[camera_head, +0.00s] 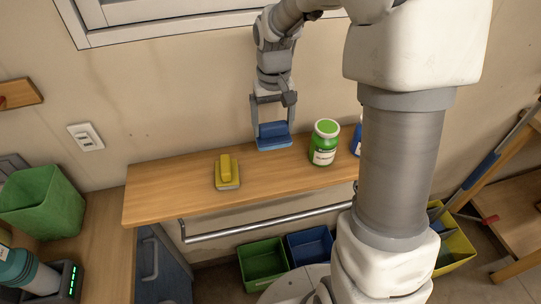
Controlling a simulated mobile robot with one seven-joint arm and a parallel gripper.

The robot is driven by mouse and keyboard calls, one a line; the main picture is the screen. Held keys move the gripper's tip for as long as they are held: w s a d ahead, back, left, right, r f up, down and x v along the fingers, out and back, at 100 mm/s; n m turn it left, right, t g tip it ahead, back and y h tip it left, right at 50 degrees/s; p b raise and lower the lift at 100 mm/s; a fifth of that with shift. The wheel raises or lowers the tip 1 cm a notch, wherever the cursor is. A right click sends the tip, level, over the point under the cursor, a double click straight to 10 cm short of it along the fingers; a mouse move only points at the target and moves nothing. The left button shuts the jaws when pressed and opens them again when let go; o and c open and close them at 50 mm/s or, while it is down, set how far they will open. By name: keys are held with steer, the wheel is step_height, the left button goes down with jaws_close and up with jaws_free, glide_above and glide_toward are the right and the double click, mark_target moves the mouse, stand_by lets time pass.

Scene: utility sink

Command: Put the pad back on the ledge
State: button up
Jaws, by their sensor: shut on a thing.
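A blue pad (273,140) with a raised grip is between the fingers of my gripper (271,124), which is shut on it from above. The pad is at the wooden ledge (155,199), near its back edge by the wall. I cannot tell whether its underside touches the ledge or hangs just above it. A yellow pad (227,177) with a raised grip lies on the ledge to the left, apart from the blue one.
A green-lidded jar (323,143) stands on the ledge right of the blue pad. A blue item (357,138) beyond it is partly hidden by my arm. A metal rail (270,224) runs below the ledge. Bins (263,261) stand underneath. Bare ledge lies between the pads.

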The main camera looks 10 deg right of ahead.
step_height(320, 180, down, 10)
steer(key=shift+r, duration=0.1)
steer(key=o, duration=0.9)
step_height(320, 180, up, 12)
steer(key=shift+s+r, duration=0.15)
steer(key=s+r+t, duration=0.2)
steer(key=s+r, duration=0.1)
steer(key=s, duration=0.3)
steer(key=s+r+t, duration=0.1)
steer(key=s+r, duration=0.3)
steer(key=s, duration=0.3)
steer(key=s+r+t, duration=0.2)
steer(key=s+r, duration=0.2)
steer(key=s, duration=0.3)
steer(key=shift+r+t, duration=0.1)
steer(key=shift+t, duration=0.2)
